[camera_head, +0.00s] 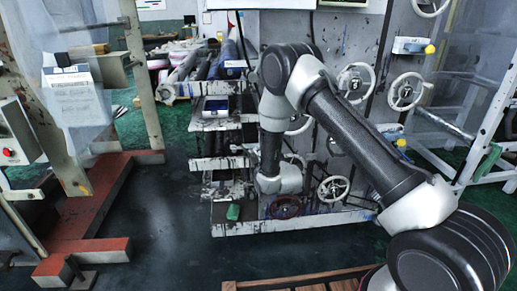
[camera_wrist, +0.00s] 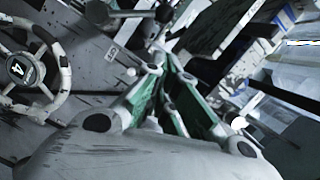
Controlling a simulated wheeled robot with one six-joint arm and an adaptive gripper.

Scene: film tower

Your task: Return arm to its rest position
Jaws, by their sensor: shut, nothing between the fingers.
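My arm (camera_head: 355,140) rises from the lower right of the head view to a bent elbow. From there it hangs down to the wrist (camera_head: 278,182) in front of the machine with handwheels. My gripper (camera_wrist: 168,68) shows in the wrist view with its two fingers drawn together ahead of the palm, empty. In the head view I cannot make out the fingers clearly. A handwheel marked 4 (camera_wrist: 26,68) is at the left of the wrist view, apart from the fingers.
The grey machine panel (camera_head: 335,45) carries several handwheels, one at the right (camera_head: 405,91). A paint-stained shelf (camera_head: 215,125) stands left of my forearm. A red-footed frame (camera_head: 100,205) is at the left. The dark floor (camera_head: 170,225) between is clear.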

